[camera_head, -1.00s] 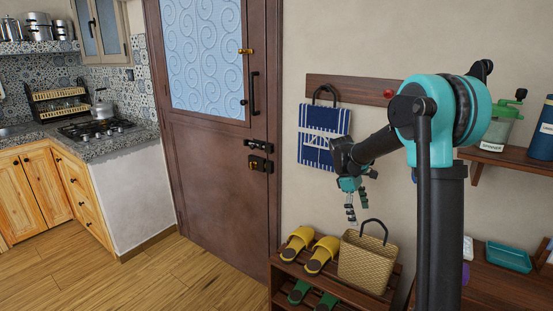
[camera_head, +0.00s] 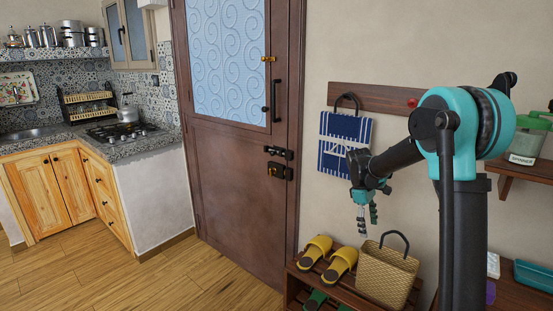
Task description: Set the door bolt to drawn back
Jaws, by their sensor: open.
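The brown door (camera_head: 235,185) with a patterned glass pane stands shut in the middle of the view. A black bolt (camera_head: 279,152) sits on its right edge, above a dark lock box (camera_head: 279,172) with a brass-coloured part. The bolt is too small here to tell whether it is thrown or drawn back. My gripper (camera_head: 367,216) hangs to the right of the bolt and lower in the picture, fingers pointing down. It is open and empty, in front of the wall and apart from the door.
A black pull handle (camera_head: 275,101) and a brass fitting (camera_head: 269,59) sit higher on the door. A blue striped bag (camera_head: 345,140) hangs behind my arm. A rack with yellow slippers (camera_head: 340,265) and a woven basket (camera_head: 386,275) stands below. Floor before the door is clear.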

